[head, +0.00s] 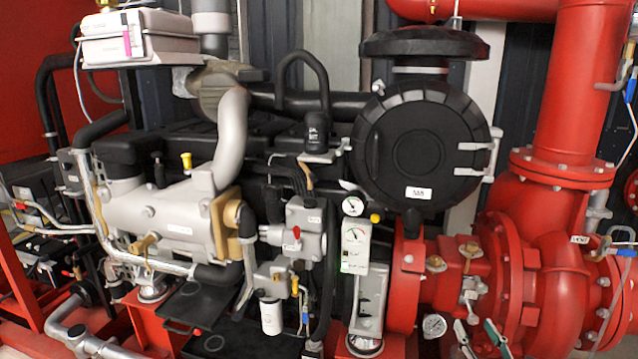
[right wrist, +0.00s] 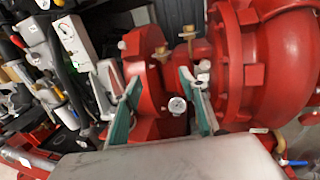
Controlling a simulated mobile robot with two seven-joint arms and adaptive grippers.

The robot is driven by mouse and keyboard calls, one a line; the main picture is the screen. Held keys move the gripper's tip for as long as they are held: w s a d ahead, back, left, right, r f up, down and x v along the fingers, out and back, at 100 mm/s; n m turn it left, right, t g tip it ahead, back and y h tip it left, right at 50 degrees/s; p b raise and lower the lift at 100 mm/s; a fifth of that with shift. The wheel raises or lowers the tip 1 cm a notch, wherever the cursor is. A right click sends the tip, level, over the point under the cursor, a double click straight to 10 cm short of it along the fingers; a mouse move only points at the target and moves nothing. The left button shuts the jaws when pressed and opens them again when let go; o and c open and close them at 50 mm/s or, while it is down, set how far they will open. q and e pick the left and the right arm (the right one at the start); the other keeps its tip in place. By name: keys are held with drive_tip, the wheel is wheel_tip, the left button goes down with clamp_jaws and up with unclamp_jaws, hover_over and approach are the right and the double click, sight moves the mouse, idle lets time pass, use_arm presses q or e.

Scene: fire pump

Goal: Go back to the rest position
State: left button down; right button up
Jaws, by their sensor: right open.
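My right gripper (head: 481,338) shows at the bottom right of the head view, with pale fingers and green pads. Its fingers are spread apart and nothing is between them. In the right wrist view the open gripper (right wrist: 160,98) faces the red pump flange and a small round gauge (right wrist: 177,105) that shows between the fingers. The same gauge (head: 434,326) is left of the gripper in the head view. I cannot tell how far the fingertips are from the pump. My left gripper is in neither view.
The red pump casing (head: 565,270) and its tall pipe (head: 575,100) stand at the right. A grey and black engine (head: 165,220) fills the left and middle. A black round housing (head: 420,140) is at the upper middle. Free room near the gripper is narrow.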

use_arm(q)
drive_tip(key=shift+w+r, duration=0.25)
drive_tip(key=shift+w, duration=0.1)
use_arm(e)
drive_tip(key=s+a+f+m+g+y, duration=0.1)
drive_tip(key=s+a+f+m+g, duration=0.1)
drive_tip(key=s+a+f+m, duration=0.3)
drive_tip(key=s+a+f+m+g+y, duration=0.1)
drive_tip(key=s+a+f+m+g, duration=0.2)
drive_tip(key=s+f+m, duration=0.7)
drive_tip(key=s+a+f+m+g+y, duration=0.1)
drive_tip(key=s+a+f+m+g, duration=0.1)
drive_tip(key=s+a+f+m, duration=0.5)
drive_tip(key=s+f+m, duration=0.1)
drive_tip(key=s+m, duration=0.4)
drive_tip(key=m, duration=0.4)
drive_tip(key=shift+a+f, duration=0.3)
drive_tip(key=shift+a, duration=0.05)
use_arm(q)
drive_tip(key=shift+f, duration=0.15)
use_arm(e)
drive_tip(key=shift+w, duration=0.1)
